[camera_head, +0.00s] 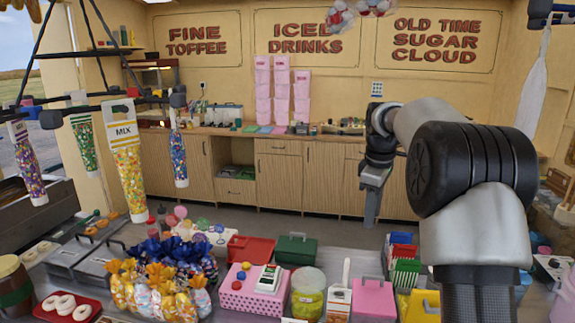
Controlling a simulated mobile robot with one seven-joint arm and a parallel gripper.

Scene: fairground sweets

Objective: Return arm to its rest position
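My arm comes up from the lower right and bends over to the left, in front of the back counter. My gripper (369,208) hangs pointing down at the arm's end, above the gap between the front counter and the back cupboards. It touches nothing that I can see. Its fingers are seen from the side and too small to tell whether they are open or shut. I see no object held in it.
Below stands a front counter crowded with wrapped sweets (160,291), a pink dotted box (240,296), a green toolbox (296,250) and a jar (307,295). Sweet-filled bags (130,180) hang from a rack at left. Wooden cupboards (280,182) line the back.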

